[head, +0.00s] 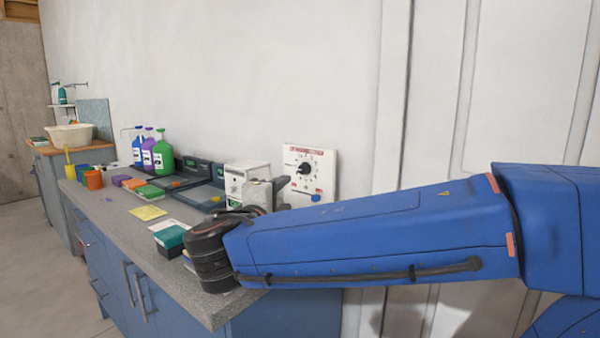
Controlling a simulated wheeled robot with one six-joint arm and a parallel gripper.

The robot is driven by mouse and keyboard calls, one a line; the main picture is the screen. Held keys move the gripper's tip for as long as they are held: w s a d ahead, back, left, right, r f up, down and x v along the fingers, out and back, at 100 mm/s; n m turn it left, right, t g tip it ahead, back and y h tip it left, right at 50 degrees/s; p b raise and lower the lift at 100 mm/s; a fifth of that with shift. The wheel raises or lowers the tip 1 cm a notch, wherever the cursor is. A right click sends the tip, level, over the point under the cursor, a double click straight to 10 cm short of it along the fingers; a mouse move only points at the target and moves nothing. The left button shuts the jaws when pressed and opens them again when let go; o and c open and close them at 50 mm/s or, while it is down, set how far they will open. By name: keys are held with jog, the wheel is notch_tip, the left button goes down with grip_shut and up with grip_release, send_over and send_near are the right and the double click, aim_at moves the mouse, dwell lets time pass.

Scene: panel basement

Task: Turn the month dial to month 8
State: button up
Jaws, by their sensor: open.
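The month dial (305,168) is a round black knob on a white panel (322,186) that stands against the wall behind the counter's right end. Red print runs along the panel's top, and marks circle the dial. The marks are too small to read, so I cannot tell which month the dial points to. My gripper (274,190) is over the counter's right end, in front of and to the left of the dial. It is open, appears empty and looks apart from the dial.
A white box-shaped device (240,182) stands just left of the panel. Dark trays (203,190), coloured bottles (162,153), small boxes and cups fill the grey counter (215,304) further left. A teal box (171,239) lies near my wrist. The wall above is clear.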

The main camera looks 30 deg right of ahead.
aim_at(302, 170)
jog(key=shift+w+a+r+x, duration=0.1)
jog(key=shift+r+x, duration=0.15)
jog(key=shift+x, duration=2.65)
jog(key=shift+w+a+r+x, duration=0.1)
jog(key=shift+r+x, duration=0.15)
jog(key=shift+x, duration=2.6)
jog(key=shift+w+a+r+x, duration=0.1)
jog(key=shift+r+x, duration=0.15)
jog(key=shift+x, duration=2.65)
jog(key=shift+c, duration=0.2)
jog(key=c, duration=1)
